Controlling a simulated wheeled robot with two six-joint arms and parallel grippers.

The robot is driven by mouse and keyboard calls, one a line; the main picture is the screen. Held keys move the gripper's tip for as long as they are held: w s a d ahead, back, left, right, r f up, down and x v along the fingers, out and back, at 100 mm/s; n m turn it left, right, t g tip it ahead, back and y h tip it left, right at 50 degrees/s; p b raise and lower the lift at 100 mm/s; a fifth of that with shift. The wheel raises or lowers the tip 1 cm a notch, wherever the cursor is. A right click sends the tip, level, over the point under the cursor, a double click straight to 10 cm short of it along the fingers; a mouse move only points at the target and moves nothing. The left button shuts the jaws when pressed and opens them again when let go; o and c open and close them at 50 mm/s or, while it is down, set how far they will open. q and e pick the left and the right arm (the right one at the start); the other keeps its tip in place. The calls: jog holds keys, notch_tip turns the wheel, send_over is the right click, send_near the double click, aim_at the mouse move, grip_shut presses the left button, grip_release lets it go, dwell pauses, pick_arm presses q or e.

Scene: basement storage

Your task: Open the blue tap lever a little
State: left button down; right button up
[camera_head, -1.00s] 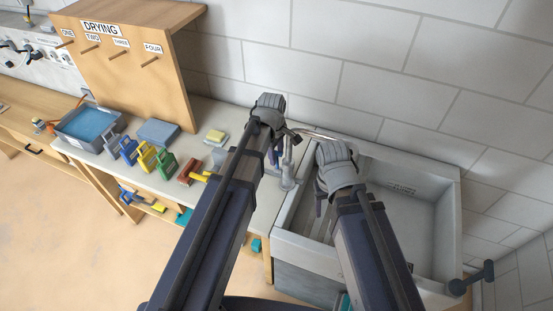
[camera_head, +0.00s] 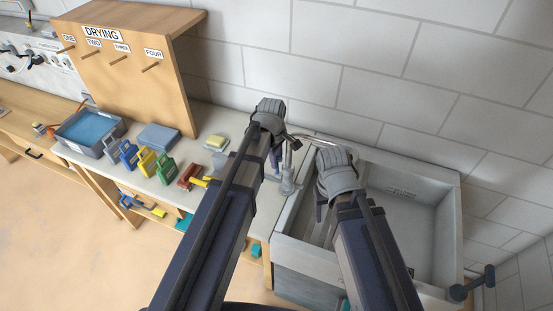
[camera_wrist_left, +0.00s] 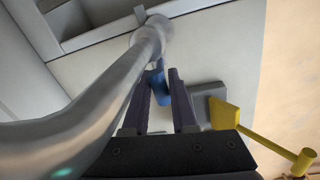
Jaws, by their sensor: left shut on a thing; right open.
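The grey metal tap (camera_head: 287,180) stands beside the sink, and its curved spout (camera_head: 318,139) reaches over the basin. In the left wrist view the tap pipe (camera_wrist_left: 95,112) crosses from lower left to upper middle. The blue tap lever (camera_wrist_left: 158,86) shows between the two dark fingers of my left gripper (camera_wrist_left: 161,92), which is shut on it. In the head view my left gripper (camera_head: 276,158) is at the tap, and the lever is hidden there. My right gripper (camera_head: 321,211) is open above the left part of the sink.
The sink (camera_head: 412,225) lies right of the tap. The wooden drying board (camera_head: 125,75) stands behind.

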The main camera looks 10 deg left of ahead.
dwell(0.9)
pick_arm(q)
jog(key=shift+s+a+f+t+h+b, duration=0.1)
jog(key=shift+s+f+t+h+b, duration=0.05)
jog(key=shift+s+t+b, duration=0.4)
jog(key=shift+s+a+f+t+h+b, duration=0.15)
jog(key=shift+s+t+b, duration=0.15)
jog(key=shift+t, duration=0.35)
jog(key=shift+s+d, duration=0.1)
jog(key=shift+s, duration=0.1)
jog(key=c, duration=0.9)
grip_release()
